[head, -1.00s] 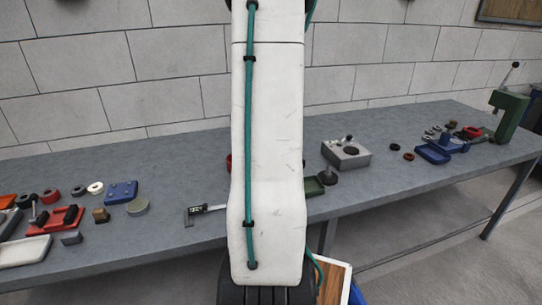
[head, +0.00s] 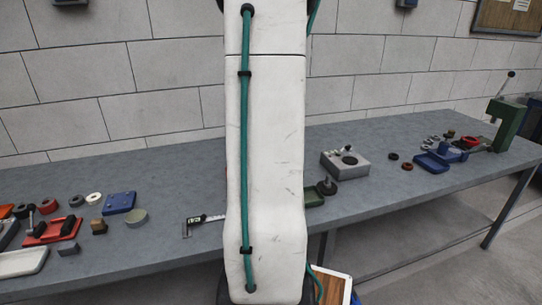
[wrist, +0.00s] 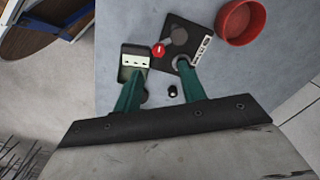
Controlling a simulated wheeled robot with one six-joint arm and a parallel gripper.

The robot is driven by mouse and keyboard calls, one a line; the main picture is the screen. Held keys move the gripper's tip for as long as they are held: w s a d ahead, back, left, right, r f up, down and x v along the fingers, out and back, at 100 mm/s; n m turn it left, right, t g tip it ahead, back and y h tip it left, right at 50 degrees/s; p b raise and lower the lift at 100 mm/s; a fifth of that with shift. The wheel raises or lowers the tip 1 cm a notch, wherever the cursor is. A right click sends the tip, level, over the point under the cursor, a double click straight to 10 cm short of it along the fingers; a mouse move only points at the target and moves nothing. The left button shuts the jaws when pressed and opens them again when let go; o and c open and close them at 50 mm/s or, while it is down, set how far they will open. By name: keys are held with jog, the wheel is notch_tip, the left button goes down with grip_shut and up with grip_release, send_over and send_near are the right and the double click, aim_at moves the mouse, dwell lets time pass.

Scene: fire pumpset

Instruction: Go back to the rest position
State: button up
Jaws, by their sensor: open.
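My arm is a white link with a green cable, and it stands upright across the middle of the head view. My gripper (wrist: 160,72) shows in the wrist view as two green fingers, spread apart with nothing held between them. Below the fingertips are a dark plate (wrist: 180,30) with a red knob (wrist: 158,50), and a dark green block (wrist: 133,62) with a pale panel. The gripper is hidden in the head view.
A long grey bench (head: 170,180) runs along the wall. Loose parts lie at its left, with a caliper (head: 203,221) near my arm. A grey block (head: 345,163), blue tray (head: 432,162) and green press (head: 508,120) stand at right. A red bowl (wrist: 240,22) is beside the dark plate.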

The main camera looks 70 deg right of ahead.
jog(key=shift+r, duration=0.2)
dwell(0.5)
jog(key=shift+a, duration=0.1)
jog(key=w+a+r+n, duration=0.2)
jog(key=a+n, duration=0.2)
jog(key=a, duration=0.5)
jog(key=w+a+r+n+g, duration=0.15)
jog(key=a+n, duration=0.25)
jog(key=a, duration=0.5)
jog(key=w+a+r+n+t, duration=0.15)
jog(key=a+n, duration=0.25)
jog(key=a, duration=0.5)
jog(key=s+a+r+n, duration=0.1)
jog(key=a+n, duration=0.4)
jog(key=a, duration=0.4)
jog(key=s+a+r+n+t, duration=0.1)
jog(key=a+n, duration=0.4)
jog(key=a, duration=0.5)
jog(key=shift+s+a+r, duration=0.3)
jog(key=shift+s+r, duration=0.05)
jog(key=shift+s, duration=0.3)
jog(key=shift+a, duration=0.1)
jog(key=shift+c, duration=0.5)
